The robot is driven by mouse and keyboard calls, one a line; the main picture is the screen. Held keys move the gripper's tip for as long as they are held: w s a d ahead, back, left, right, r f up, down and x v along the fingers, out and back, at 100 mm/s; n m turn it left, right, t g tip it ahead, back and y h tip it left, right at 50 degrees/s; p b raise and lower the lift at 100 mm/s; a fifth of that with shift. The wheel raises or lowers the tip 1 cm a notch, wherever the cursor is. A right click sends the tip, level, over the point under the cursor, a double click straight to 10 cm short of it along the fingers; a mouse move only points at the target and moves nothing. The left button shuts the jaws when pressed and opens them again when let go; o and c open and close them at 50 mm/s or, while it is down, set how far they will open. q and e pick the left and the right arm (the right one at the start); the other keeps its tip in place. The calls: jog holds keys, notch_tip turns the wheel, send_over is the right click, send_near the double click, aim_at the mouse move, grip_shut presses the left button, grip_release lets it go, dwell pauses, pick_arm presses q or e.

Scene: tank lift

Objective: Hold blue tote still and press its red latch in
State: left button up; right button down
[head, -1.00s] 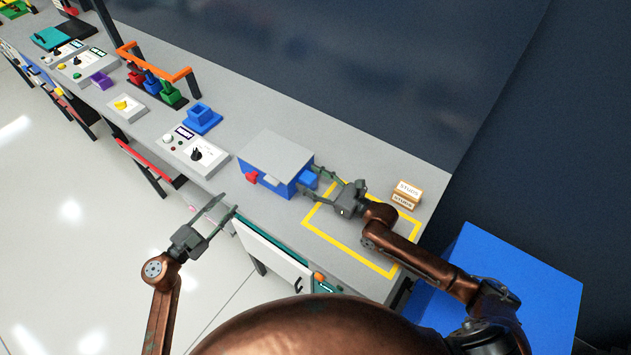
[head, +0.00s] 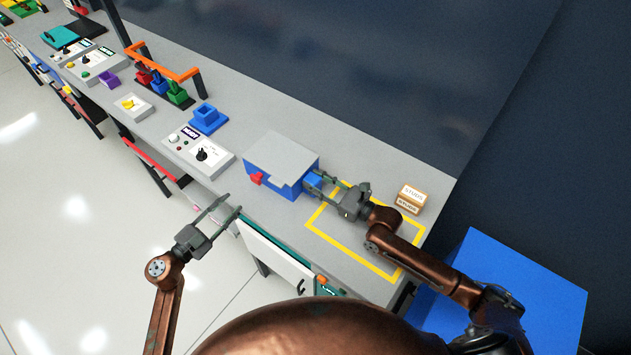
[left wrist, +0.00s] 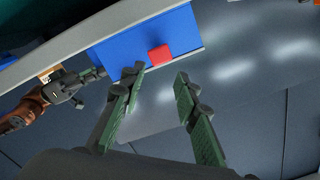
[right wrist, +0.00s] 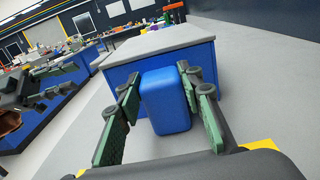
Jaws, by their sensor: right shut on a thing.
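The blue tote (head: 283,183) stands on the bench with a grey lid. Its red latch (head: 257,178) sticks out of the front face; it also shows in the left wrist view (left wrist: 159,54). A blue block-like handle (right wrist: 167,101) projects from the tote's right end. My right gripper (head: 318,184) is shut on this handle, one finger on each side. My left gripper (head: 227,204) is open and empty, in front of the bench edge and apart from the latch. In the left wrist view its spread fingers (left wrist: 160,79) lie below the latch.
A control panel (head: 198,150) and a blue holder (head: 208,118) stand left of the tote. A yellow taped outline (head: 350,258) marks bare bench at right, with a STUDS box (head: 410,198) behind it. A white panel (head: 273,251) hangs at the bench front.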

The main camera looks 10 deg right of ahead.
pick_arm(q)
jog(key=c, duration=0.5)
jog(key=shift+s+a+m, duration=0.3)
jog(key=shift+a+m, duration=0.05)
jog(key=shift+m, duration=0.45)
jog(key=shift+c, duration=1.4)
jog(key=m, duration=0.1)
jog(key=s+a+m, duration=0.1)
jog(key=m, duration=0.2)
jog(key=shift+s+a, duration=0.3)
grip_shut()
jog(key=m, duration=0.2)
jog(key=s+a+m, duration=0.1)
jog(key=m, duration=0.2)
jog(key=shift+s+a, duration=0.2)
